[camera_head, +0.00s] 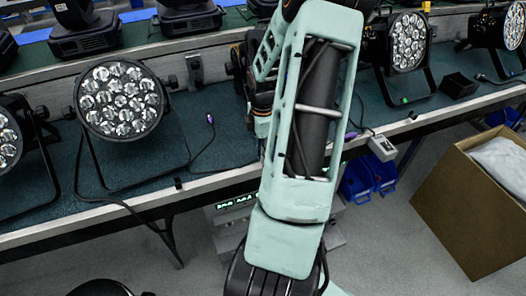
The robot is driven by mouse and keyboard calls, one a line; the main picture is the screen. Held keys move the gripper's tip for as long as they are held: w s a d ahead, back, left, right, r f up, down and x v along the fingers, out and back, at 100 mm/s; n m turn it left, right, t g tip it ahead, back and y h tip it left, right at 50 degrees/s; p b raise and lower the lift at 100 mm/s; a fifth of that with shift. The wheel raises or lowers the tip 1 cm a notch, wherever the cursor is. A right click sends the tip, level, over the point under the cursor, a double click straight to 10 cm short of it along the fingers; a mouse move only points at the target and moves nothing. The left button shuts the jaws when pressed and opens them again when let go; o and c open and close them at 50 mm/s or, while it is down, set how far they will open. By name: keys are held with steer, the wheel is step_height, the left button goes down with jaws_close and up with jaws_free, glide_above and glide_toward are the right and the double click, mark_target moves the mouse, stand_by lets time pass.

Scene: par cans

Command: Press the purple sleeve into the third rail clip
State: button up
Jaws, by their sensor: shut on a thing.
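A purple sleeve (210,119) shows on the end of a dark cable lying on the green bench top, left of my arm. Another small purple piece (350,135) shows on a cable just right of my arm. I cannot tell which is the task's sleeve. A small black clip (178,183) sits on the pale front rail (215,181) of the bench, and another (412,115) is on the rail further right. I cannot tell which clip is the third. My arm crosses the middle of the view and folds back down behind itself. My gripper is hidden behind it.
Par cans (120,98) with dark yokes stand left; another par can (408,42) stands right. A grey box (381,147) hangs at the rail. Blue bins (368,178) and an open cardboard box (470,205) stand on the floor. Bench between the left par can and my arm is mostly clear.

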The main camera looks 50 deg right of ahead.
steer(key=shift+f, duration=0.3)
stand_by(0.6)
steer(key=shift+p, duration=0.55)
stand_by(1.1)
steer(key=shift+f+b, duration=0.4)
steer(key=shift+f, duration=0.3)
stand_by(0.6)
steer(key=shift+s+a+f, duration=0.1)
steer(key=shift+f, duration=0.25)
jaws_close()
steer(key=o, duration=0.9)
jaws_free()
steer(key=shift+r, duration=0.1)
step_height(320, 180, up, 12)
steer(key=shift+f, duration=0.1)
